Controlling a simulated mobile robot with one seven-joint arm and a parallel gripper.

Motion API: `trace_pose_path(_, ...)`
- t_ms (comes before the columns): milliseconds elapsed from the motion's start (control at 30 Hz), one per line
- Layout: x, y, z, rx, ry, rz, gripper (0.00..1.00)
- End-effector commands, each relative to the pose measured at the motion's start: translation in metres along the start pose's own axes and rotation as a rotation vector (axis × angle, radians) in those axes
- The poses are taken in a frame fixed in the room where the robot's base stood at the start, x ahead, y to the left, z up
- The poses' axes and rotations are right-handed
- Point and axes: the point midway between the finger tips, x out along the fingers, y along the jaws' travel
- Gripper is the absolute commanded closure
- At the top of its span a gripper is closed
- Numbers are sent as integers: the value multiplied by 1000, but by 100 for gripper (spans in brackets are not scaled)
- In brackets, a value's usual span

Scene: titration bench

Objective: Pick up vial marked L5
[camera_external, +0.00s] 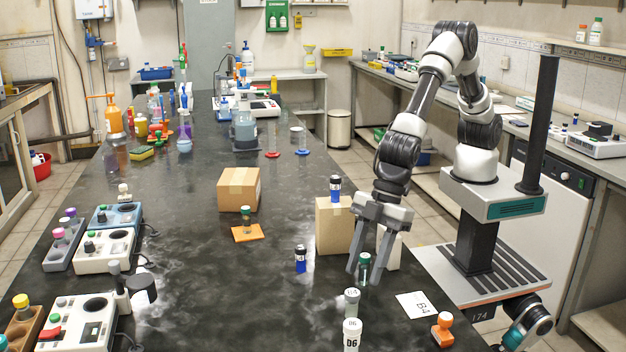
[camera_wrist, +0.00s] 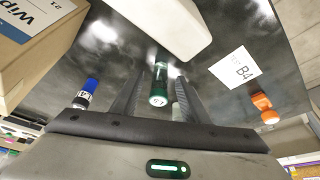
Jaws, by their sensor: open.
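A dark vial with a green cap (camera_external: 363,268) stands on the black bench beneath my gripper. In the wrist view the green vial (camera_wrist: 160,82) shows between the two fingers, with a small label on its end that is hard to read, possibly L5. My gripper (camera_external: 366,274) points down, with its open fingers on either side of the vial. The wrist view shows my gripper (camera_wrist: 158,78) with a gap between each finger and the vial. I cannot tell whether the fingertips are low enough to be level with its body.
A white block (camera_external: 390,248) is close behind.

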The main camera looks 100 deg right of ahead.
Motion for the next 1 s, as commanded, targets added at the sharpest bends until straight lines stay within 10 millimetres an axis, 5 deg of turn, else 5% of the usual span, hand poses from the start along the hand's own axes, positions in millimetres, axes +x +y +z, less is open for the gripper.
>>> trace_pose_path(333, 10, 1, 0, 1, 1, 1, 59)
trace_pose_path(600, 10, 1, 0, 1, 1, 1, 100)
trace_pose_path(1000, -8, 1, -8, 1, 4, 1, 100)
